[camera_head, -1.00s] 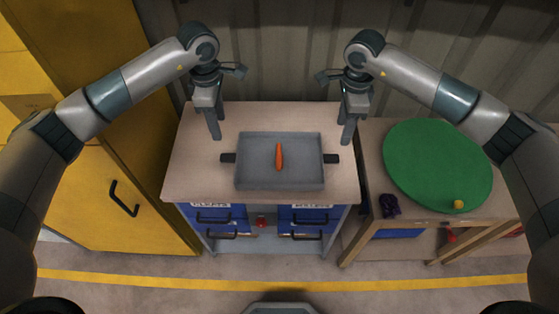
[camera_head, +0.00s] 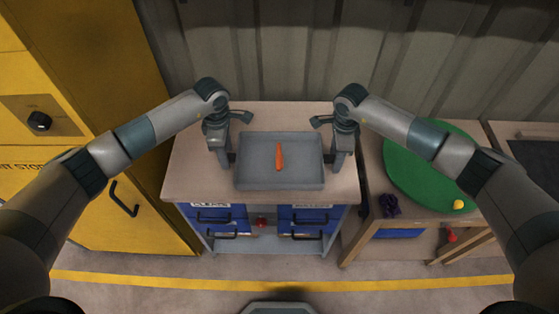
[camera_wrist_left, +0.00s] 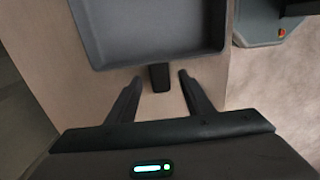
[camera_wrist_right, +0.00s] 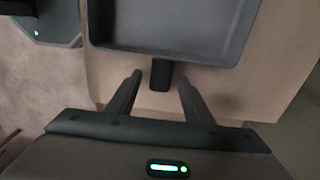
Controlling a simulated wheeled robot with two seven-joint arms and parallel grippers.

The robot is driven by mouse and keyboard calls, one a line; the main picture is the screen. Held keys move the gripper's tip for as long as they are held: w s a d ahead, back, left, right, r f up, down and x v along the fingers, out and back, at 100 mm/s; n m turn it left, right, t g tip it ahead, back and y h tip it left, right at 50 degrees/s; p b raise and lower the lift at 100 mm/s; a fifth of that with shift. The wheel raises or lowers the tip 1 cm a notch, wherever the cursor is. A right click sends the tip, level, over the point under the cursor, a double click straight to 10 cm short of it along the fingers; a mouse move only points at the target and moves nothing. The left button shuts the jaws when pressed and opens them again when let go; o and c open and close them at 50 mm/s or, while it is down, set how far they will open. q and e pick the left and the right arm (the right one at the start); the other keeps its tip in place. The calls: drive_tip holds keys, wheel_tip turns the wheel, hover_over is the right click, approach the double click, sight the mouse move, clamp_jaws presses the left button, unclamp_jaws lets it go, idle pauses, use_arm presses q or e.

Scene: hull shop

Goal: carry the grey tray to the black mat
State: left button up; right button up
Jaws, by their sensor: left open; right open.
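The grey tray (camera_head: 305,179) lies flat on the wooden top of the workbench, with an orange carrot-like object (camera_head: 279,157) in it. My left gripper (camera_head: 226,163) is open at the tray's left handle. In the left wrist view the black handle (camera_wrist_left: 159,78) lies between the spread fingers, with gaps on both sides. My right gripper (camera_head: 341,163) is open at the right handle. In the right wrist view that handle (camera_wrist_right: 161,76) also lies between the fingers, apart from them. A black mat (camera_head: 538,156) shows partly at the far right edge.
The workbench (camera_head: 272,116) has blue drawers (camera_head: 217,215) below. A table to its right carries a green disc (camera_head: 418,178), a yellow ball (camera_head: 458,204) and a dark purple thing (camera_head: 390,204). A yellow cabinet (camera_head: 145,180) stands at left, and a corrugated wall behind.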

use_arm(q)
drive_tip(key=shift+f, duration=0.25)
use_arm(e)
drive_tip(key=shift+f, duration=0.25)
use_arm(q)
drive_tip(key=shift+c, duration=0.4)
use_arm(e)
drive_tip(key=shift+c, duration=0.4)
use_arm(q)
clamp_jaws()
use_arm(e)
clamp_jaws()
use_arm(q)
drive_tip(key=shift+r, duration=0.15)
use_arm(e)
drive_tip(key=shift+r, duration=0.15)
